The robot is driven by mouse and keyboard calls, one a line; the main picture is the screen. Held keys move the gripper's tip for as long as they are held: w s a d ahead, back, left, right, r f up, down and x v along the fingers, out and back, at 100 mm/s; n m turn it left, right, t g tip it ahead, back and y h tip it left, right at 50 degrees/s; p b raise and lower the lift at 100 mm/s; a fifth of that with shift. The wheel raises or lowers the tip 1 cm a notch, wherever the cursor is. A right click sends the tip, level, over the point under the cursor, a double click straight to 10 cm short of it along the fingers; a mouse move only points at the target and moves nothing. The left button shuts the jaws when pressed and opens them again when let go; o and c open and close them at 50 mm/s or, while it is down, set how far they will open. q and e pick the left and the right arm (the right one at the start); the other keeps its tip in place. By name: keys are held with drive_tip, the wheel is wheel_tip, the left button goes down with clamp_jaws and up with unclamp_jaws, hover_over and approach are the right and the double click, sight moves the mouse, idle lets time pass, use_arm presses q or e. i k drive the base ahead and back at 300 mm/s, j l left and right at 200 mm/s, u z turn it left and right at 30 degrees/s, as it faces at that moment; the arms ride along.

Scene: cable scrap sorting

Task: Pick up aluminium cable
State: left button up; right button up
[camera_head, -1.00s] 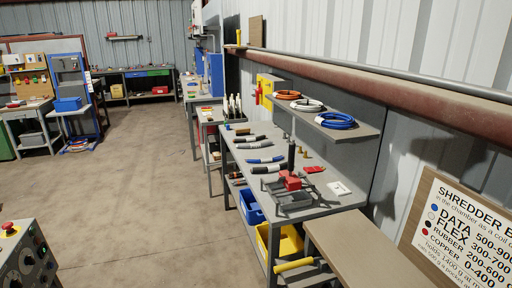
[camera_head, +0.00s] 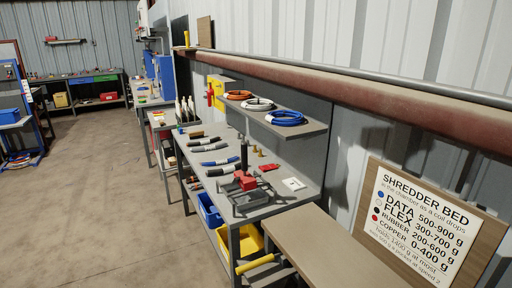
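Several short cable pieces lie in a row on the grey workbench (camera_head: 262,211) in the head view. They include a dark piece with a brownish end (camera_head: 204,140), a grey and black piece (camera_head: 209,147), a bluish piece (camera_head: 220,162) and a black piece with a white band (camera_head: 222,171). I cannot tell which one is aluminium. Coiled cables sit on the shelf above: an orange coil (camera_head: 238,95), a white coil (camera_head: 258,104) and a blue coil (camera_head: 284,118). Neither of my grippers is in view.
A red and grey clamp-like tool (camera_head: 245,183) stands on the bench near its front end. Blue (camera_head: 209,211) and yellow (camera_head: 248,240) bins sit below. A "SHREDDER BED" sign (camera_head: 425,222) stands at right. The floor at left (camera_head: 90,215) is clear.

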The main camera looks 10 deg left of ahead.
sight(213, 146)
drive_tip(key=i+j+z, duration=0.2)
drive_tip(key=z, duration=0.15)
drive_tip(key=i+j+z, duration=0.3)
drive_tip(key=j, duration=0.15)
drive_tip(key=j+z, duration=0.35)
drive_tip(key=i+j+z, duration=0.1)
drive_tip(key=j+z, duration=0.2)
drive_tip(key=i+j+z, duration=0.2)
drive_tip(key=j, duration=1.1)
drive_tip(key=j+z, duration=0.2)
drive_tip(key=j, duration=1.1)
